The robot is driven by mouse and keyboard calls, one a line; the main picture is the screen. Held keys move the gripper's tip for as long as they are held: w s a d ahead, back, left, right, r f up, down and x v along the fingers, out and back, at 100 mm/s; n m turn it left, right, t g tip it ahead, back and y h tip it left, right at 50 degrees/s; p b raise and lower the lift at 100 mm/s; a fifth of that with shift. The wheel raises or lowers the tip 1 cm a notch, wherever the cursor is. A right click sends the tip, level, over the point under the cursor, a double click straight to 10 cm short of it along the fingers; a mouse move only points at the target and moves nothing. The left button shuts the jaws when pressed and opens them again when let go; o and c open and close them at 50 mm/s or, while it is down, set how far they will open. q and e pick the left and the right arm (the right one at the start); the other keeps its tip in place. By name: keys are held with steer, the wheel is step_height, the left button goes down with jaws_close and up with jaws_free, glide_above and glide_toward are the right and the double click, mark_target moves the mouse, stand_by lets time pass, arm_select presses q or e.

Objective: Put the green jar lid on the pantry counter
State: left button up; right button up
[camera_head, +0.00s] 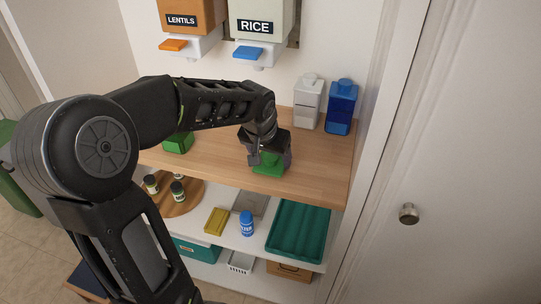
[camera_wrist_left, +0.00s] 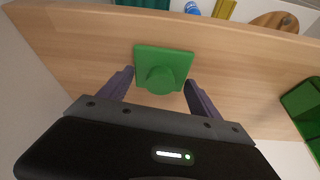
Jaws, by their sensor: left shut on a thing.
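The green jar lid (camera_head: 267,168) is square with a round knob, and it also shows in the wrist view (camera_wrist_left: 164,58). My left gripper (camera_head: 266,157) is shut on it from above, with one finger on each side of the knob in the wrist view (camera_wrist_left: 160,92). The lid is at or just above the wooden pantry counter (camera_head: 316,168), near its front edge; I cannot tell whether it touches. My right gripper is not in view.
A green container (camera_head: 178,143) stands left on the counter, partly behind my arm. White (camera_head: 308,103) and blue (camera_head: 341,108) canisters stand at the back right. Lentils (camera_head: 188,18) and rice (camera_head: 258,22) dispensers hang above. The lower shelf holds a teal tray (camera_head: 299,231) and jars.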

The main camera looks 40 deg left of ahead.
arm_select(q)
steer(key=o, duration=1.7)
steer(key=shift+c, duration=0.2)
steer(key=shift+r+p, duration=0.25)
steer(key=shift+p, duration=0.05)
steer(key=v, duration=1.1)
steer(key=shift+r, duration=0.4)
steer(key=shift+s, duration=0.15)
